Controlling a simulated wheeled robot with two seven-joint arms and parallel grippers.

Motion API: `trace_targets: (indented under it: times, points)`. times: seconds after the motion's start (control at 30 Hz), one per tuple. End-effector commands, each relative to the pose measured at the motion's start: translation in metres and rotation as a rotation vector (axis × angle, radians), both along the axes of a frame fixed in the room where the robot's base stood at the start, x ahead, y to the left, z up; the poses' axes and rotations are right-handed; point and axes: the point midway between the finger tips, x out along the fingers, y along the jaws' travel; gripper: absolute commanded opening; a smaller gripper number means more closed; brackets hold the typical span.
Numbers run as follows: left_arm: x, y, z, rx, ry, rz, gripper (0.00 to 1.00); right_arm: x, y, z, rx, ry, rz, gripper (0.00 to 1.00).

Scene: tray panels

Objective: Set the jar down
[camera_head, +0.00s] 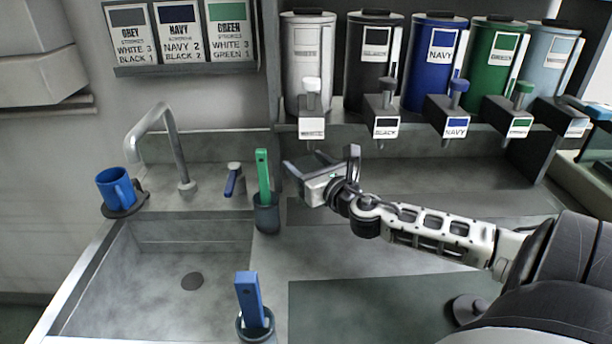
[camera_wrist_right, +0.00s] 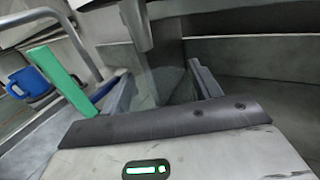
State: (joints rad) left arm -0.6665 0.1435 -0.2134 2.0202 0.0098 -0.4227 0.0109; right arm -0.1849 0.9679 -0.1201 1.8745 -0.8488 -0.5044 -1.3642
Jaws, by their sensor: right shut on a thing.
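My right gripper (camera_head: 322,160) reaches in from the right over the back of the counter, below the white dispenser's spout. In the right wrist view its two fingers (camera_wrist_right: 165,88) stand apart, shut on a faint, see-through grey shape, which I take to be the jar (camera_wrist_right: 163,84). The jar is hard to make out in the head view, and I cannot tell how far its base is from the counter. My left gripper is not in view.
Several dispensers stand on the back shelf, including white (camera_head: 309,60), black (camera_head: 372,60) and navy (camera_head: 433,65). A green-handled tool (camera_head: 263,175) stands in a holder left of the gripper. A blue mug (camera_head: 116,188) is by the sink (camera_head: 150,240). A dark green mat (camera_head: 370,310) lies clear in front.

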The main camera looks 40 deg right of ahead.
Motion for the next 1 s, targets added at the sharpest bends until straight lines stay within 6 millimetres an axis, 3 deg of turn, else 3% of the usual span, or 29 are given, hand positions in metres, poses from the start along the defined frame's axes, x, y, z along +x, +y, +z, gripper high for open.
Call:
trace_targets:
  times: [0.1,0.33,0.73,0.77,0.83,1.0]
  points:
    - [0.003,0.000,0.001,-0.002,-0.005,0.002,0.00,0.005,-0.001,-0.002,0.002,-0.001,0.000,0.28]
    - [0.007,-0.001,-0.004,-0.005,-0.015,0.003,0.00,0.005,-0.001,-0.033,0.003,-0.002,0.000,0.28]
    - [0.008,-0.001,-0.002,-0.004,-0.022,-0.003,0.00,0.005,0.000,-0.038,0.001,-0.001,0.001,0.28]
    - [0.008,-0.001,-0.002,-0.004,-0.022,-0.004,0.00,0.004,0.000,-0.039,0.001,0.001,0.002,0.66]
    - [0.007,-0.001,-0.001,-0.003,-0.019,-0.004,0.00,0.004,0.000,-0.038,0.001,0.001,0.002,0.85]
    - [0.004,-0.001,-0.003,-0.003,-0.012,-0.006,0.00,0.004,0.000,-0.038,0.001,0.001,0.002,0.85]
